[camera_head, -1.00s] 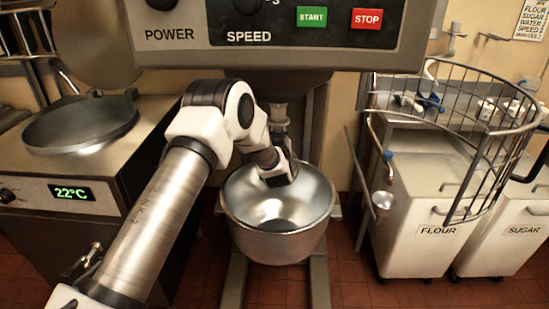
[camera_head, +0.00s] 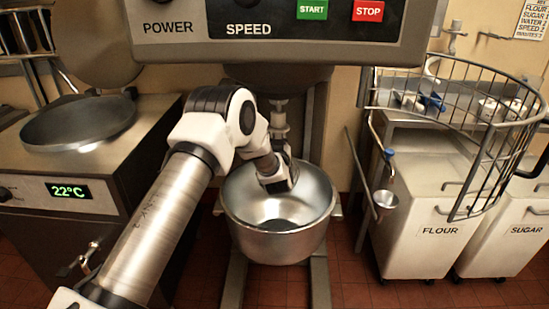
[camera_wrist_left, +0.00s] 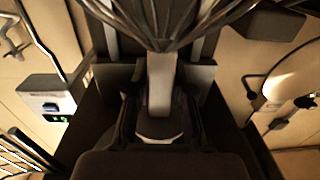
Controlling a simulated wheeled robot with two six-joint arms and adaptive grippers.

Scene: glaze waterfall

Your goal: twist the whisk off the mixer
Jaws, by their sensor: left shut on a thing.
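The mixer (camera_head: 300,50) stands at the centre, with its control panel at the top and its drive shaft (camera_head: 280,117) showing below the head. My left gripper (camera_head: 279,180) is over the mixing bowl (camera_head: 278,246), below the shaft. In the left wrist view my left gripper (camera_wrist_left: 160,125) is shut on the pale stem of the whisk (camera_wrist_left: 160,75). The whisk's wires fan out across the top of that view. In the head view my arm hides most or all of the whisk. I cannot tell whether its stem meets the shaft. My right gripper is not in view.
A wire bowl guard (camera_head: 455,110) sticks out at the right, above the flour bin (camera_head: 425,215) and sugar bin (camera_head: 510,235). A counter unit with a round plate (camera_head: 80,125) stands at the left. Red floor shows between them.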

